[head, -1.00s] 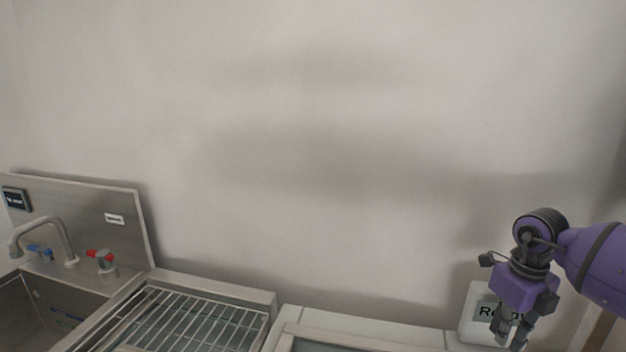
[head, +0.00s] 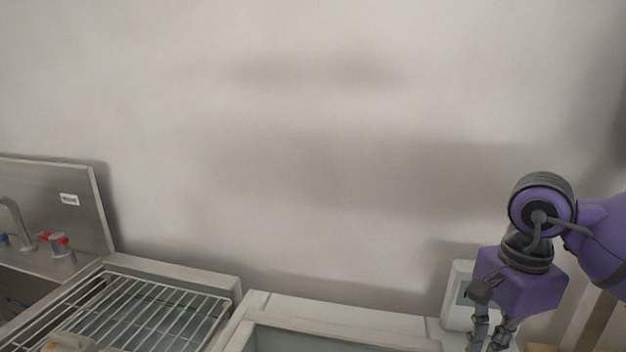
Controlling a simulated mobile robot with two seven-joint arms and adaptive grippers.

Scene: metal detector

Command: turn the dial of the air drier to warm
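My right gripper (head: 490,334) hangs downward at the lower right, in front of a white wall box. Its two dark fingers stand apart with a gap between them, and nothing shows in the gap. The lowest part of the fingers meets the bottom edge of the picture. The white wall box (head: 457,303) is largely hidden behind the gripper; I cannot tell whether it is the air drier. No dial or warm mark can be made out. My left gripper is not in view.
A wire rack (head: 150,315) lies at the lower left, with a beige and orange thing (head: 70,342) at its front. A steel sink with a tap (head: 17,222) and a red-handled valve (head: 57,243) stands left. A pale-framed counter (head: 320,312) spans the middle. The wall (head: 300,140) is bare.

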